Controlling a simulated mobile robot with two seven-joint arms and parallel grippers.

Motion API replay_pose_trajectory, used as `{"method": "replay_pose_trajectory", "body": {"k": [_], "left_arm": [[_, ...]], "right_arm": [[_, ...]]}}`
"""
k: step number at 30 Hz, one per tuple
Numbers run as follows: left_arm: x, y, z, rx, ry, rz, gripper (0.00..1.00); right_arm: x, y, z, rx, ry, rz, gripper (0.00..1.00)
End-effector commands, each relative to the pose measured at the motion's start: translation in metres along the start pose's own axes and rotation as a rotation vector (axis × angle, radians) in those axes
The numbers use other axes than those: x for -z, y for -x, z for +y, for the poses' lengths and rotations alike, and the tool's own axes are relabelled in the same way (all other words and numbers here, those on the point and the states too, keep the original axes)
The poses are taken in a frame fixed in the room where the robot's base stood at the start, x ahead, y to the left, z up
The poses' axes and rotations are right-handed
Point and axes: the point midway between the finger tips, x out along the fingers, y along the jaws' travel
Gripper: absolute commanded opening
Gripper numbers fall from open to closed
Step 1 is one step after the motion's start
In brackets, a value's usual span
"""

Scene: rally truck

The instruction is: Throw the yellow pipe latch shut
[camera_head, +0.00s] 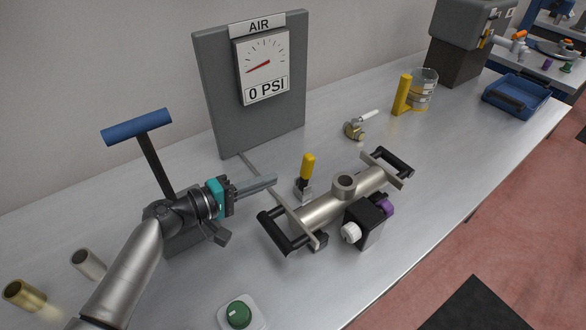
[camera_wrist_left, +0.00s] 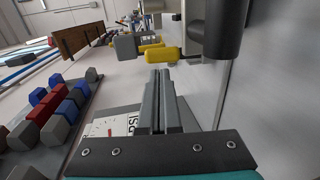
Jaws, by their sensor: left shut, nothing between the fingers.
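The yellow latch handle (camera_head: 307,166) stands nearly upright on a small metal base (camera_head: 303,190), beside the left end of the metal pipe (camera_head: 325,209). My left gripper (camera_head: 275,180) is shut and empty. Its fingertips are just left of the latch in the head view, seemingly apart from it. In the left wrist view a yellow handle (camera_wrist_left: 163,54) lies just beyond the closed fingertips (camera_wrist_left: 160,75). I cannot tell the exact gap. My right gripper is not in view.
A grey AIR panel (camera_head: 212,85) with a gauge reading 0 PSI stands behind. A blue-handled pump (camera_head: 137,126) stands left, close to my arm. A black block with a white knob (camera_head: 350,233) sits at the pipe's front. A green button (camera_head: 238,314) is in front.

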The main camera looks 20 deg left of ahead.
Motion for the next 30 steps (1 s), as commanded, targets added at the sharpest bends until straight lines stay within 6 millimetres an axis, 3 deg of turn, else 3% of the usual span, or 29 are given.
{"method": "replay_pose_trajectory", "body": {"k": [6, 12, 30], "left_arm": [[0.0, -0.042, 0.001, -0.002, 0.001, -0.001, 0.0], [0.0, -0.066, 0.0, 0.0, 0.001, 0.0, 0.0], [0.0, -0.075, 0.0, 0.004, 0.0, 0.0, 0.0]], "right_arm": [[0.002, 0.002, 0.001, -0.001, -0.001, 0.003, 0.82], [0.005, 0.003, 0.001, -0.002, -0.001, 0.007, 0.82], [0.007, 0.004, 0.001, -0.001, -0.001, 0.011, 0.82]]}}
